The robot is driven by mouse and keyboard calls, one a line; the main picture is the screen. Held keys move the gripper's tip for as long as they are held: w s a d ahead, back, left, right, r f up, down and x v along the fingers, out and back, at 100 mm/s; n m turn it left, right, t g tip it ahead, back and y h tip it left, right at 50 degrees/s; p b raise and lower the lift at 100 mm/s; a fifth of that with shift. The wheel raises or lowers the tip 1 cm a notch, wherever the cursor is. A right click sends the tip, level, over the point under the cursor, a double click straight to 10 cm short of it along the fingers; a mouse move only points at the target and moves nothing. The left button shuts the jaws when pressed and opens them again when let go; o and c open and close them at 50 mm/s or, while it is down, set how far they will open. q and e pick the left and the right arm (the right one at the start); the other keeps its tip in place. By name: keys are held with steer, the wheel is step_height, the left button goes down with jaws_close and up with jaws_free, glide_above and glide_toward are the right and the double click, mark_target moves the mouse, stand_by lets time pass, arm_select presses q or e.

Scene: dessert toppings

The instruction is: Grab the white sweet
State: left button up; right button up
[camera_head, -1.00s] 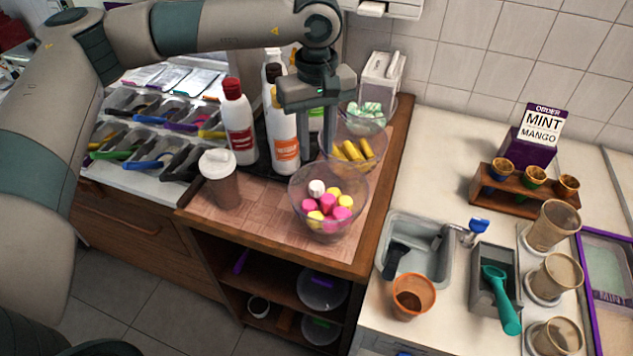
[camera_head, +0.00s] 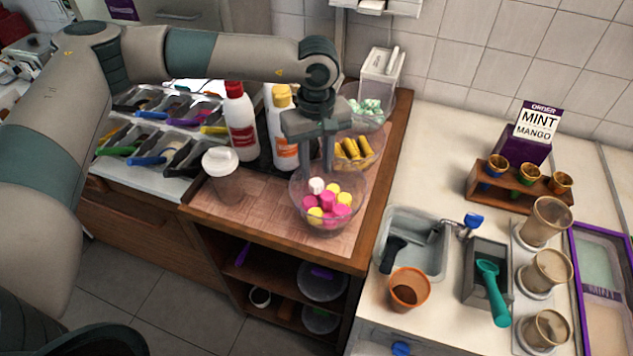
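The white sweet (camera_head: 317,186) lies on top of several pink and yellow sweets in a clear glass bowl (camera_head: 350,215) on the wooden counter. My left gripper (camera_head: 317,172) points down at the back of this bowl, with its two fingers apart. The fingertips are close to the white sweet, just above and behind it in the picture. I cannot tell whether they touch it. My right gripper is out of view.
Bowls with yellow pieces (camera_head: 355,150) and pale green pieces (camera_head: 367,108) stand behind. A red-capped bottle (camera_head: 240,125), a yellow-capped bottle (camera_head: 284,125) and a lidded cup (camera_head: 224,178) stand to the left. A sink (camera_head: 428,262) is at right.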

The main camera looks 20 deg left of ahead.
mark_target(316, 182)
arm_select(q)
steer(key=shift+s+f+p, duration=0.1)
steer(key=shift+f+p, duration=0.15)
steer(key=shift+p, duration=0.1)
step_height(316, 182, down, 2)
steer(key=shift+p, duration=0.65)
steer(key=shift+f, duration=0.7)
steer(key=shift+c, duration=0.6)
steer(key=c, duration=0.4)
